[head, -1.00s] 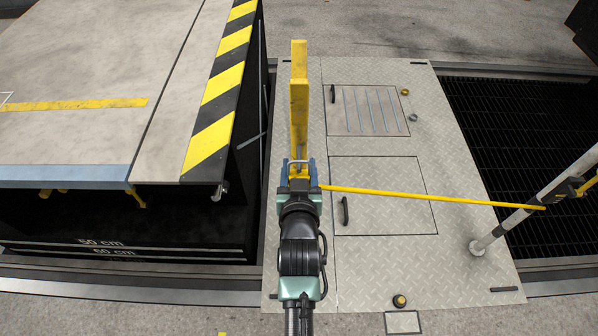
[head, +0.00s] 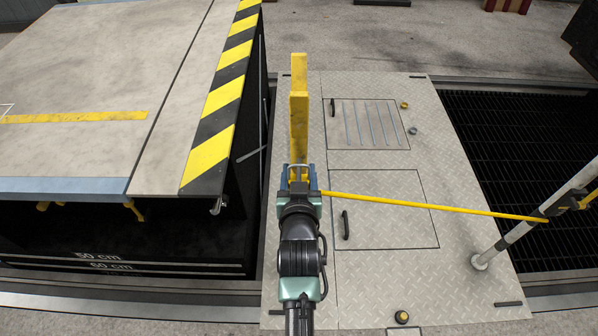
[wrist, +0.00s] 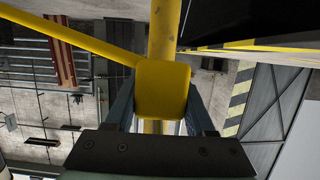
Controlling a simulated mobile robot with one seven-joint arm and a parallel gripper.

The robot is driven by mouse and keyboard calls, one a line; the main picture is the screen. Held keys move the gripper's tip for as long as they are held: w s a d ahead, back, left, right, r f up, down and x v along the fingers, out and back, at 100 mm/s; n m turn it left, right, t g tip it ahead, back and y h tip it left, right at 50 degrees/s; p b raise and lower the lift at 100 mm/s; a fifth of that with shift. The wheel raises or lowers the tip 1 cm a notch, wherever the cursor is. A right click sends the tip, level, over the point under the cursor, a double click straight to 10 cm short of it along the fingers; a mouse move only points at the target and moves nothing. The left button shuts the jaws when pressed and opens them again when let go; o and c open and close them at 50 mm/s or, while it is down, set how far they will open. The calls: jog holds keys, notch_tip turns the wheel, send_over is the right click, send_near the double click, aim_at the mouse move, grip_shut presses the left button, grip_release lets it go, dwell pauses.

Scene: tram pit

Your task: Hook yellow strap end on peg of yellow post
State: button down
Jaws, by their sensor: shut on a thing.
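The yellow post (head: 299,115) stands upright on the metal floor plate, straight ahead of my gripper; it also shows behind the jaws in the wrist view (wrist: 164,38). My gripper (head: 300,176) is shut on the yellow strap end (wrist: 162,88), a yellow block between the two blue-grey fingers. A small silvery loop shows at the fingertips in the head view. The yellow strap (head: 430,205) runs taut from the gripper to the right. The strap end lies close in front of the post; I cannot tell if they touch. The peg is not clearly visible.
A raised platform with a black-yellow edge (head: 218,115) stands at left. A dark grating (head: 525,140) lies at right. The plate has hatches with handles.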

jog(key=shift+f, duration=0.15)
jog(key=shift+f+b, duration=0.6)
jog(key=shift+f, duration=0.15)
jog(key=shift+c, duration=0.9)
grip_release()
jog(key=shift+s, duration=0.1)
jog(key=p+v, duration=0.3)
jog(key=v, duration=0.9)
jog(key=shift+s+p, duration=0.35)
jog(key=shift+p, duration=0.05)
